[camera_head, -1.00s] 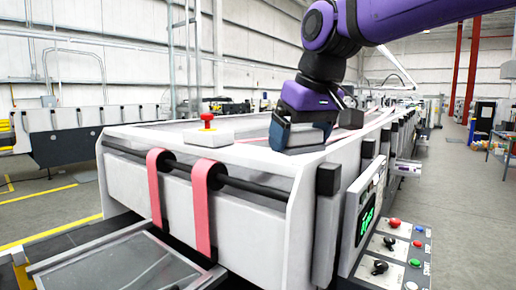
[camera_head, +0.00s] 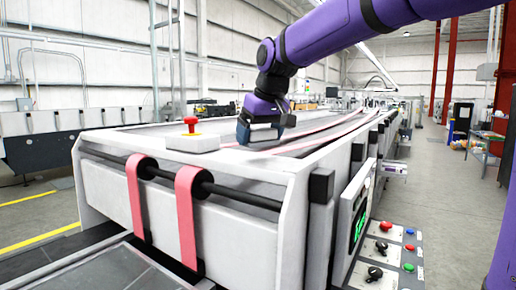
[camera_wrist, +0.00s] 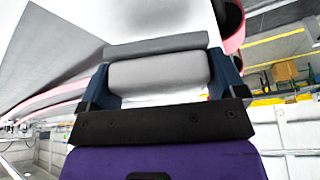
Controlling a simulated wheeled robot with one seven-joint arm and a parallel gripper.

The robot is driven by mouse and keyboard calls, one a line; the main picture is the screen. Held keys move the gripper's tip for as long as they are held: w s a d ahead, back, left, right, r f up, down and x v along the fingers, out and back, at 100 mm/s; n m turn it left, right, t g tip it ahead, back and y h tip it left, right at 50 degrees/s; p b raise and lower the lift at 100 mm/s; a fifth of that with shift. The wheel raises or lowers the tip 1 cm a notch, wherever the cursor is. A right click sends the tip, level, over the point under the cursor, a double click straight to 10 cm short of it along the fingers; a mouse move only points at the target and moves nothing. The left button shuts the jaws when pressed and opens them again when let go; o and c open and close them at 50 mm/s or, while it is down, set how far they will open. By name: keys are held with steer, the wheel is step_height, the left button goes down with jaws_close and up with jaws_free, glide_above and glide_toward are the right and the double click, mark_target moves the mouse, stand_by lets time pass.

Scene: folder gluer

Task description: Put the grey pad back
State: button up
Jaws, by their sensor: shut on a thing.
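My gripper (camera_head: 262,128) is over the near part of the folder gluer's top, to the right of the red button box. In the wrist view, my gripper (camera_wrist: 163,75) has its two dark blue fingers closed on the sides of a grey block, which I take to be the grey pad (camera_wrist: 158,46). The pad shows a darker grey strip and a paler grey face between the fingers. In the head view the fingers mostly hide the pad. I cannot tell whether it touches anything below.
The folder gluer's white frame (camera_head: 120,190) has pink belts (camera_head: 187,215) over its front bar. A red button (camera_head: 190,120) stands on a box on its top. A control panel (camera_head: 385,250) is at the front right. The aisle floor (camera_head: 440,200) is clear.

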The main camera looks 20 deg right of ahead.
mark_target(258, 160)
steer(key=shift+w, duration=0.75)
steer(key=shift+f, duration=1.8)
steer(key=shift+s+f, duration=0.1)
steer(key=shift+f, duration=0.3)
